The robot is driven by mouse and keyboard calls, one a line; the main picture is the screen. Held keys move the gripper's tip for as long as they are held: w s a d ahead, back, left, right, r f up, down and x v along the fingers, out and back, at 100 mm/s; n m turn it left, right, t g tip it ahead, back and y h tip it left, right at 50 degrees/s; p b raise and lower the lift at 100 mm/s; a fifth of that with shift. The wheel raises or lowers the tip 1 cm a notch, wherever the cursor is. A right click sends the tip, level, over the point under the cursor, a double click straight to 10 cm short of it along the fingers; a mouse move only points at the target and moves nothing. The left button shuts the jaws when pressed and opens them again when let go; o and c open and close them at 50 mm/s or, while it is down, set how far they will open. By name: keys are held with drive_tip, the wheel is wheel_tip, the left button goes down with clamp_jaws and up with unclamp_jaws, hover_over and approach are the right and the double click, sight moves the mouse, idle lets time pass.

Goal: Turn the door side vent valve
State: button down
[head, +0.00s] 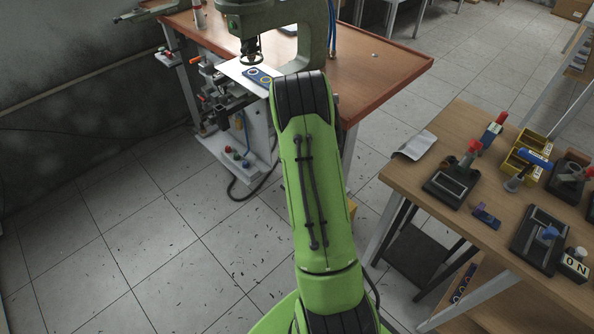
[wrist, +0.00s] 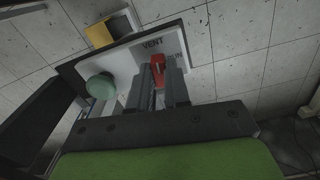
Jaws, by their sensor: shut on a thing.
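In the wrist view, the red valve handle (wrist: 158,72) stands on a pale panel (wrist: 124,58) marked VENT. My gripper (wrist: 161,80) has its two grey fingers on either side of the red handle and is shut on it. The handle's lower part is hidden by the fingers. In the head view, my green arm reaches toward the press table and hides my gripper and the valve.
A round green knob (wrist: 102,86) sits on the panel left of my fingers. A yellow-sided box (wrist: 100,34) lies beyond the panel. The press table (head: 385,68) stands ahead, and a wooden workbench (head: 405,172) with several fixtures stands at right.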

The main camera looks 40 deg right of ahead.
drive_tip(key=shift+n, duration=0.8)
drive_tip(key=c, duration=1.1)
unclamp_jaws()
wheel_tip(320, 180, up, 16)
drive_tip(key=p, duration=0.4)
drive_tip(key=shift+f, duration=0.1)
